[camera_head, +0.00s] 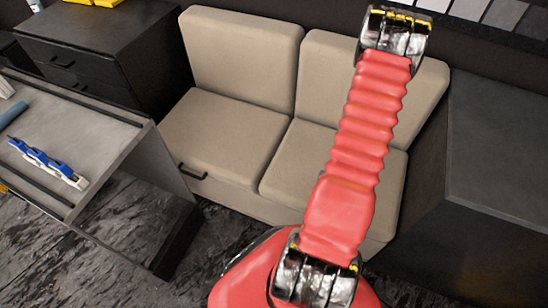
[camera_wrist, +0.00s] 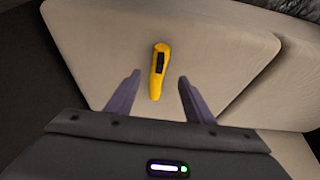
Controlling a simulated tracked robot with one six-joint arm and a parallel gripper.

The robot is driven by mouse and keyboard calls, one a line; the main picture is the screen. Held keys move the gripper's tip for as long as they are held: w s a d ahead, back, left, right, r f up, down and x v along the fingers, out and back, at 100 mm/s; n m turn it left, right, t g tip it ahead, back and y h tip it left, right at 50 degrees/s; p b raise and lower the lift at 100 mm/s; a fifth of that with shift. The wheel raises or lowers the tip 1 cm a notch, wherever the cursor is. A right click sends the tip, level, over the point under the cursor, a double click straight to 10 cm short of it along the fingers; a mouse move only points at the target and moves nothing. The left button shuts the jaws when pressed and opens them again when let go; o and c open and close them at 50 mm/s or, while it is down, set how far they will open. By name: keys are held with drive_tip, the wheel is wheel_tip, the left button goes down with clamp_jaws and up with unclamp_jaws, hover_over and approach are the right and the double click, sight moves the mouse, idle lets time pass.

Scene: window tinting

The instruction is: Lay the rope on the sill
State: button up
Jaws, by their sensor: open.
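I see no rope and no window sill in either view. My gripper (camera_wrist: 159,77) shows in the wrist view with its two purple-grey fingers apart and nothing held. Between and beyond the fingertips, in the picture, a yellow hand tool with a dark inset (camera_wrist: 158,72) lies on a beige cushion (camera_wrist: 215,40). I cannot tell how far the fingertips are from it. In the head view my red arm reaches up over the sofa, and the gripper itself is out of the picture.
A beige two-seat sofa (camera_head: 225,135) stands in the middle. A grey-topped table (camera_head: 95,125) at left holds a blue-and-white item (camera_head: 45,162) and a teal roll (camera_head: 12,115). A dark cabinet (camera_head: 95,50) stands back left. A dark counter (camera_head: 505,150) stands right.

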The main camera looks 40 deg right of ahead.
drive_tip(key=shift+w, duration=0.1)
drive_tip(key=w+a+r+n+t, duration=0.1)
drive_tip(key=w+a+r+n, duration=0.2)
drive_tip(key=w+r, duration=0.95)
drive_tip(key=w+a+r+n+t+y, duration=0.1)
drive_tip(key=w+a+r+n, duration=0.15)
drive_tip(key=a+r, duration=0.35)
drive_tip(key=w+a+r+n, duration=0.1)
drive_tip(key=w+a+r, duration=0.25)
drive_tip(key=r, duration=0.45)
drive_tip(key=a+r+n+t+y, duration=0.1)
drive_tip(key=a+r+n+y, duration=0.15)
drive_tip(key=a+r, duration=0.95)
drive_tip(key=s+a+r+n, duration=0.3)
drive_tip(key=s+a+r, duration=0.5)
drive_tip(key=a, duration=0.3)
drive_tip(key=shift+s+a+n+t, duration=0.15)
drive_tip(key=shift+s+n+t, duration=0.15)
drive_tip(key=shift+s, duration=0.5)
drive_tip(key=shift+o, duration=0.6)
drive_tip(key=shift+y, duration=0.25)
drive_tip(key=shift+c, duration=0.2)
